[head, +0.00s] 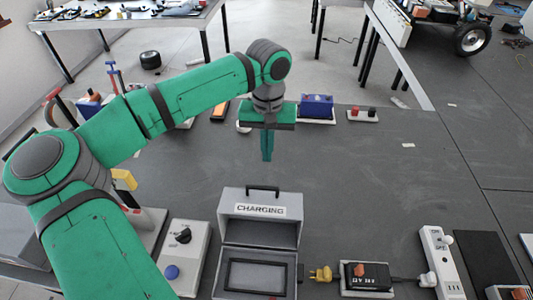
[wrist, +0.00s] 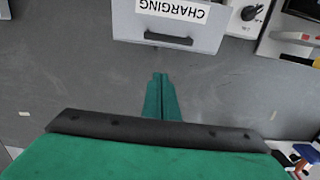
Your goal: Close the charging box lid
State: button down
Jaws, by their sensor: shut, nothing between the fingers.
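The grey charging box (head: 256,262) stands at the front middle of the table in the head view, and its inside with a dark-framed panel shows. Its lid (head: 260,207) is open and stands up at the back, with a white CHARGING label and a dark handle (head: 263,189) on it. In the wrist view the lid (wrist: 170,32) shows upside down at the top, with its handle (wrist: 168,41) towards my gripper. My gripper (head: 267,158) is shut and empty, pointing down behind the lid and apart from it. Its green fingers also show in the wrist view (wrist: 160,76).
A grey control box with a black knob (head: 183,236) stands left of the charging box. A yellow plug (head: 320,274), a black switch unit (head: 368,277) and a white power strip (head: 441,262) lie to the right. The table behind the lid is mostly clear.

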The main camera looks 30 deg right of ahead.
notch_tip(320, 180, down, 8)
jog(key=shift+s+a+r, duration=0.5)
jog(key=shift+s+a, duration=0.1)
jog(key=shift+s, duration=0.25)
jog(key=shift+s+a+r, duration=0.45)
jog(key=shift+s+a, duration=0.15)
jog(key=shift+s, duration=0.2)
jog(key=shift+a, duration=0.1)
